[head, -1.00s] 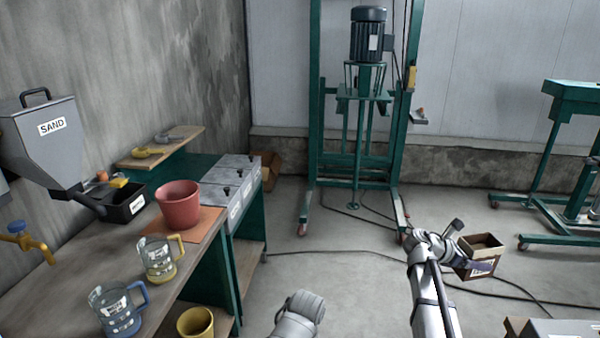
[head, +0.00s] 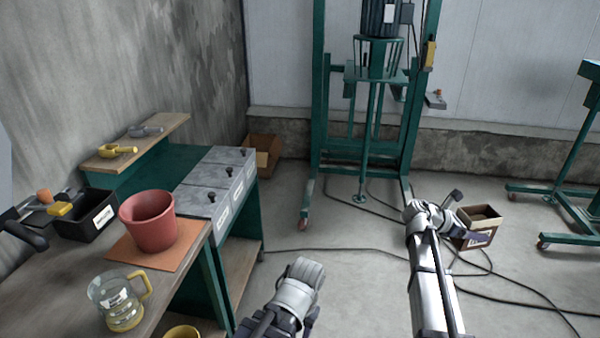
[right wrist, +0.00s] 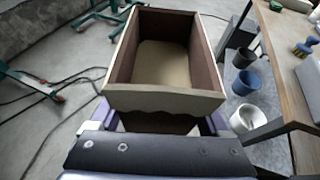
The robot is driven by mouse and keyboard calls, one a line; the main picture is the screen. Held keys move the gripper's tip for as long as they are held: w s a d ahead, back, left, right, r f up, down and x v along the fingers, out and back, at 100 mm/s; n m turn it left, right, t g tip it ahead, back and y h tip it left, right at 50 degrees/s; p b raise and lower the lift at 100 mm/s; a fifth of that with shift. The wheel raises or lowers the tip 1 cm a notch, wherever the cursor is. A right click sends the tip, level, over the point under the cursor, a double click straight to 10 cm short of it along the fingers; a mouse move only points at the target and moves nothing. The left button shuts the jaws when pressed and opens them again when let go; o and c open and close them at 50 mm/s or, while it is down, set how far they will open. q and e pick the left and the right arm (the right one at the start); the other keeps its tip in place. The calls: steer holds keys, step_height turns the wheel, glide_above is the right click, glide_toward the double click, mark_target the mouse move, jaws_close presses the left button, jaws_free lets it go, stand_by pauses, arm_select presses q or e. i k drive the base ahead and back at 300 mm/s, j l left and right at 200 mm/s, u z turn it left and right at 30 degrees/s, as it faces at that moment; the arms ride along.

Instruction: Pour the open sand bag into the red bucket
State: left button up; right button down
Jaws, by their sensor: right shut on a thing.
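The open sand bag (head: 480,226) is a brown, box-shaped bag with a label, held upright at the right of the head view. The right wrist view looks into its open top (right wrist: 162,62), with pale sand inside. My right gripper (head: 468,236) is shut on the near side of the bag; its purple fingers show in the right wrist view. The red bucket (head: 150,222) stands upright on an orange mat (head: 165,258) on the workbench at the left, well apart from the bag.
A measuring jug (head: 118,300) with a yellow handle stands in front of the bucket, and a black bin (head: 88,215) sits behind it. A green mixer stand (head: 318,120) and floor cables lie ahead. Floor right of the bench is open.

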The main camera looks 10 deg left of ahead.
mark_target(149, 215)
steer(key=i+z, duration=0.25)
steer(key=i, duration=0.2)
steer(key=i+j+z, duration=0.15)
steer(key=i+z, duration=0.15)
steer(key=i, duration=0.15)
steer(key=i+u, duration=0.25)
steer(key=i+l+u, duration=0.1)
steer(key=u, duration=0.4)
steer(key=l+u, duration=0.15)
steer(key=u, duration=0.3)
steer(key=i+l+u, duration=0.1)
steer(key=u, duration=0.4)
steer(key=l+u, duration=0.25)
steer(key=u, duration=0.25)
steer(key=l+u, duration=0.2)
steer(key=u, duration=0.25)
steer(key=l+u, duration=0.15)
steer(key=u, duration=0.35)
steer(key=k+l+u, duration=0.15)
steer(key=u, duration=0.2)
steer(key=k+l+u, duration=0.15)
steer(key=u, duration=0.2)
